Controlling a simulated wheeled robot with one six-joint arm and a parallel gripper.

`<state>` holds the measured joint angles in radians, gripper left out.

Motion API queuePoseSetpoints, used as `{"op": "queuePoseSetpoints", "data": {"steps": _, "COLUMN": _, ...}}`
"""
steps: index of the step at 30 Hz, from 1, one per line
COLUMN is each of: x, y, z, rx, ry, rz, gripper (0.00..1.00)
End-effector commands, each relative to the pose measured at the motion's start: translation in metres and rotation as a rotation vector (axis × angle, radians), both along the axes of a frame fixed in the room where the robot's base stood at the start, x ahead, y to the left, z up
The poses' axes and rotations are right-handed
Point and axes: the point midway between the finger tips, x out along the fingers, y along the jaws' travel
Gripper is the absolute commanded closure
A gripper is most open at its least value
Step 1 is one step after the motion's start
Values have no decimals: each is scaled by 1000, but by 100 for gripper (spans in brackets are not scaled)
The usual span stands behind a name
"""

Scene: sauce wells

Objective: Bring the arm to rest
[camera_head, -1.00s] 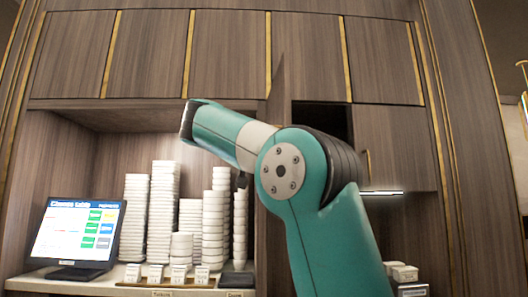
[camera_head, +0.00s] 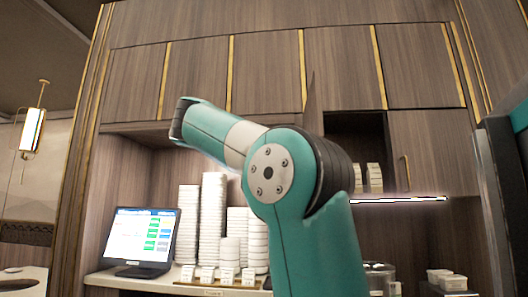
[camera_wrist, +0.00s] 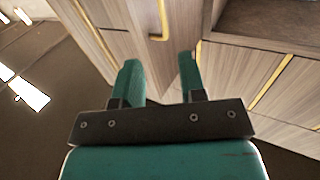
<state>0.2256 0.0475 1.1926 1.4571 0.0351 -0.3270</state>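My arm (camera_head: 310,230) shows in the head view as a teal upper link, a round grey joint and a forearm bent over to the left. My gripper is out of sight there. In the wrist view, my gripper (camera_wrist: 160,80) has its two teal fingers spread apart, with nothing between them. Behind the fingers are wooden cabinet fronts, seen at a tilt.
A wooden cabinet wall (camera_head: 265,75) fills the back. Its counter holds a screen (camera_head: 143,238), stacks of white bowls (camera_head: 212,215) and small labelled cups (camera_head: 227,275). White containers (camera_head: 447,281) stand at right. A lamp (camera_head: 32,130) hangs at far left.

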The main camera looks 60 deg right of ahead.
Motion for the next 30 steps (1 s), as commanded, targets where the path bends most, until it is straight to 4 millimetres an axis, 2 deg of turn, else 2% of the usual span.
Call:
{"op": "queuePoseSetpoints", "data": {"steps": 16, "x": 2, "y": 1, "z": 0, "rx": 0, "ry": 0, "rz": 4, "gripper": 62}}
{"op": "queuePoseSetpoints", "data": {"steps": 19, "x": 11, "y": 2, "z": -4, "rx": 4, "ry": 12, "rz": 41, "gripper": 62}}
{"op": "queuePoseSetpoints", "data": {"steps": 22, "x": 44, "y": 9, "z": -20, "rx": 22, "ry": 54, "rz": 172, "gripper": 62}}
{"op": "queuePoseSetpoints", "data": {"steps": 25, "x": 96, "y": 31, "z": -53, "rx": 66, "ry": 130, "rz": 396, "gripper": 62}}
{"op": "queuePoseSetpoints", "data": {"steps": 27, "x": 133, "y": 58, "z": -85, "rx": 114, "ry": 198, "rz": 573, "gripper": 62}}
{"op": "queuePoseSetpoints", "data": {"steps": 29, "x": 159, "y": 85, "z": -116, "rx": 163, "ry": 258, "rz": 720, "gripper": 62}}
{"op": "queuePoseSetpoints", "data": {"steps": 30, "x": 173, "y": 105, "z": -137, "rx": 199, "ry": 301, "rz": 812, "gripper": 62}}
